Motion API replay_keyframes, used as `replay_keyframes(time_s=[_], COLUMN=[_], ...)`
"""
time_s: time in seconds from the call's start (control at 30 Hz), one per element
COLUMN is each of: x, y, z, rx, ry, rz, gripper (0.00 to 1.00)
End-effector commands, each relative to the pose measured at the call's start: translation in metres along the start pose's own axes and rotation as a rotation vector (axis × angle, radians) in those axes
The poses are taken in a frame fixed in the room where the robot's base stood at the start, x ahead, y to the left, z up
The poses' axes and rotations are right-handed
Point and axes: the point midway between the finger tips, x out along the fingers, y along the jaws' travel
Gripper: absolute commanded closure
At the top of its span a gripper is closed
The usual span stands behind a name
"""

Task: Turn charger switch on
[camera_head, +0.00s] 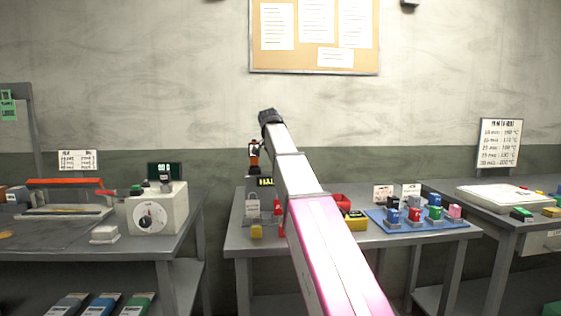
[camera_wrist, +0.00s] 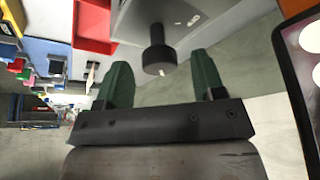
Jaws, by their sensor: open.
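My gripper (camera_wrist: 160,75) is open in the wrist view, its two green fingers apart. A black cylindrical knob (camera_wrist: 158,52) stands out from a grey surface (camera_wrist: 190,22), in line with the gap between the fingers. I see nothing held between them. I cannot tell for sure whether this knob is the charger switch. In the head view my arm crosses the middle table and hides part of what stands there. A grey box with a padlock-like mark (camera_head: 252,207) shows just left of the arm.
The middle table (camera_head: 440,234) bears a blue tray (camera_head: 376,222) with several coloured blocks. A red bin (camera_wrist: 93,25) lies near the knob in the wrist view. A dial box (camera_head: 172,207) stands on the left table. A white board (camera_head: 510,198) lies on the right table.

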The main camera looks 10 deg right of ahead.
Motion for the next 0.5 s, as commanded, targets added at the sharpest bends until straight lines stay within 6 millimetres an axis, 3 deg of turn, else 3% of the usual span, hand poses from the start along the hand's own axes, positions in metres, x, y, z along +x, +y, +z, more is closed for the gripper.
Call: replay_keyframes(time_s=[0.5], x=[-0.087], y=[-0.001], z=[0.000], rx=[0.000], ry=[0.000], rz=[-0.001], gripper=[0.37])
